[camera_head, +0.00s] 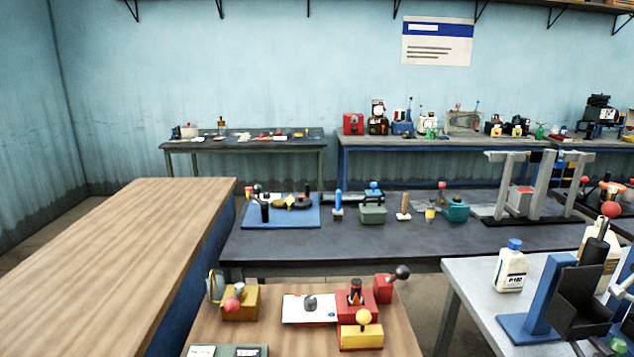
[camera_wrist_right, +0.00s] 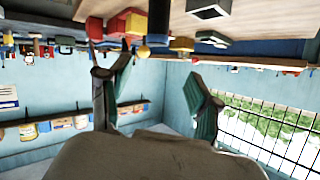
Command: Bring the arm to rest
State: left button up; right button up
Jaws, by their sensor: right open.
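My right gripper (camera_wrist_right: 158,75) shows in the right wrist view, with its two fingers spread wide and nothing between them. That view is upside down: the benches hang at the top and the wall and a barred window lie below. The fingers appear apart from everything around them. Neither gripper can be clearly made out in the head view. A white bottle with a blue cap (camera_head: 511,266) stands upright on the light grey table (camera_head: 467,275) at the right. A second pale bottle (camera_head: 598,250) is partly hidden behind a black and blue fixture (camera_head: 578,300).
A bare wooden table (camera_head: 120,255) fills the left. A small wooden table (camera_head: 220,330) in front holds red and yellow fixtures. A dark bench (camera_head: 290,240) behind it carries a blue mat (camera_head: 262,215) and tools. Farther benches line the wall.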

jog(key=w+d+f+m+h, duration=0.1)
jog(key=d+f+m+h, duration=0.15)
jog(key=d+f, duration=0.4)
jog(key=w+d+f+m+h, duration=0.1)
jog(key=d+f+h, duration=0.25)
jog(key=f, duration=0.65)
jog(key=s+d+f+m+g+h, duration=0.15)
jog(key=s+f, duration=0.25)
jog(key=f, duration=0.4)
jog(key=s+d+f, duration=0.3)
jog(key=f, duration=0.5)
jog(key=s+a+f+g+h, duration=0.1)
jog(key=s+a+f+g, duration=0.15)
jog(key=s+f, duration=0.65)
jog(key=s+a+f+g+h, duration=0.1)
jog(key=s+a+f+g, duration=0.15)
jog(key=s+f, duration=0.6)
pick_arm(q)
jog(key=shift+w, duration=0.5)
pick_arm(e)
jog(key=s+a+f+n+g, duration=0.1)
jog(key=s+a+f, duration=0.2)
jog(key=s, duration=0.6)
jog(key=s+a+f+g, duration=0.2)
jog(key=s+a+f, duration=0.1)
jog(key=s+a, duration=0.4)
jog(key=shift+s+a+f+n+y, duration=0.2)
jog(key=shift+s+f+n+y, duration=0.2)
jog(key=shift+s, duration=0.6)
